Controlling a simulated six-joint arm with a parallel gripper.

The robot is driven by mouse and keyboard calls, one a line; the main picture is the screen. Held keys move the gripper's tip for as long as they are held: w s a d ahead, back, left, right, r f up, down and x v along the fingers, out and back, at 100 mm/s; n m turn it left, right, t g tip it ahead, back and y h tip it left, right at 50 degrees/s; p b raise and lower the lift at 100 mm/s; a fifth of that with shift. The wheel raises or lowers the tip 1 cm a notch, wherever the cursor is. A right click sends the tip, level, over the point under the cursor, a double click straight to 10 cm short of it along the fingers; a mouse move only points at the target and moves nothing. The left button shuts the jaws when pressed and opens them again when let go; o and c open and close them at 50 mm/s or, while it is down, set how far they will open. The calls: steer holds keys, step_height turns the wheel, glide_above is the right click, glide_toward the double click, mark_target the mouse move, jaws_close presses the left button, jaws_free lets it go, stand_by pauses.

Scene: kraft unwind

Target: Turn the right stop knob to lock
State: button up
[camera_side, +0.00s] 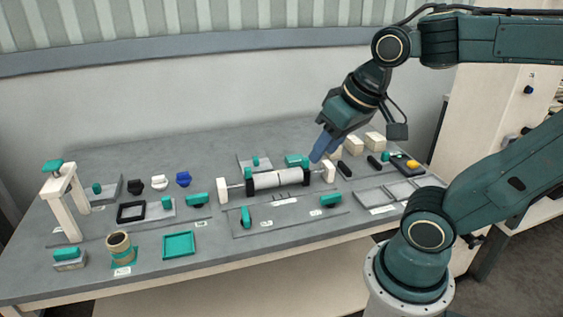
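A white roll (282,179) lies on a shaft between two white end supports in the middle of the table. On the grey plate (290,215) in front of it are two teal knobs. The right knob (330,200) lies roughly crosswise in the picture; the left knob (245,217) points more toward the camera. Which marking the right knob points at is too small to read. My gripper (317,157), with blue fingers, is above the roll's right end, up and behind the right knob and apart from it. Its fingers overlap in this view, so their gap is hidden.
A teal block (297,160) is just behind the roll, close to my fingertips. Pale blocks (354,145) and dark bars stand to the right. A white frame (65,200), a tan ring (119,245) and a teal tray (179,245) are at left.

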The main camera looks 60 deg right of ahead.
steer(key=w+d+f+m+g, duration=0.2)
steer(key=w+d+m, duration=0.25)
steer(key=m, duration=0.25)
steer(key=m+g, duration=0.3)
steer(key=m, duration=1.4)
glide_above(331, 195)
step_height(331, 195, down, 12)
steer(key=shift+f, duration=0.2)
steer(key=shift+f, duration=6.75)
steer(key=shift+s, duration=0.1)
jaws_close()
